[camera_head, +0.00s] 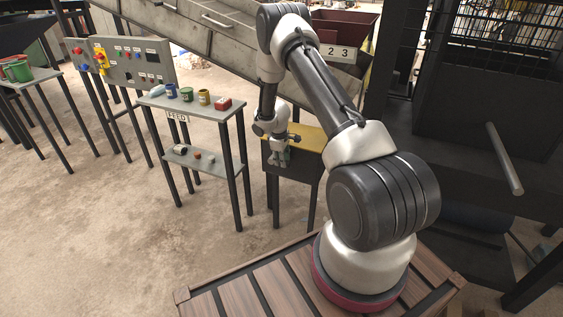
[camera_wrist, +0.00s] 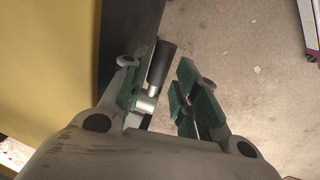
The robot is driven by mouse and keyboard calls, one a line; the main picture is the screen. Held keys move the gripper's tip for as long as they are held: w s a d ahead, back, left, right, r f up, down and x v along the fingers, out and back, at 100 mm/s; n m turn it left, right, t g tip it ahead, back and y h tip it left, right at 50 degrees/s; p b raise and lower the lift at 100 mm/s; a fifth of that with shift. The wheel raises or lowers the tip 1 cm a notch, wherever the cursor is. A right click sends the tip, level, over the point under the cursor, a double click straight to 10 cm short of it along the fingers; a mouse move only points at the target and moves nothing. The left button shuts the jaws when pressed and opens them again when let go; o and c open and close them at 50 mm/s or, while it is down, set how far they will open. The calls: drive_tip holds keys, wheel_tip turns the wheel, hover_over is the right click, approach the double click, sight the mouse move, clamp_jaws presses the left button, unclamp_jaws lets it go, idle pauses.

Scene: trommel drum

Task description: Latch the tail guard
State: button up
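My gripper (camera_wrist: 165,85) is open, with two green-padded fingers spread apart. A short handle with a black grip (camera_wrist: 161,62) and a silvery metal base stands between the fingers, close to the left one. The handle sits beside the dark side of a unit with a yellow top (camera_wrist: 45,70). In the head view my gripper (camera_head: 281,157) hangs at the left front of this yellow-topped dark unit (camera_head: 310,137). Which part is the tail guard's latch is not labelled; the handle is hidden or too small to tell in the head view.
A grey table marked FEED (camera_head: 205,107) with cans and a red box stands to the left. A control panel (camera_head: 135,62) is behind it. A large dark machine frame (camera_head: 455,130) with a grey bar (camera_head: 504,158) is at right. Bare concrete floor (camera_head: 100,220) lies at left.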

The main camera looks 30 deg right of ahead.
drive_tip(key=shift+w+d+f, duration=0.1)
drive_tip(key=shift+d+f, duration=0.05)
drive_tip(key=shift+f, duration=0.65)
clamp_jaws()
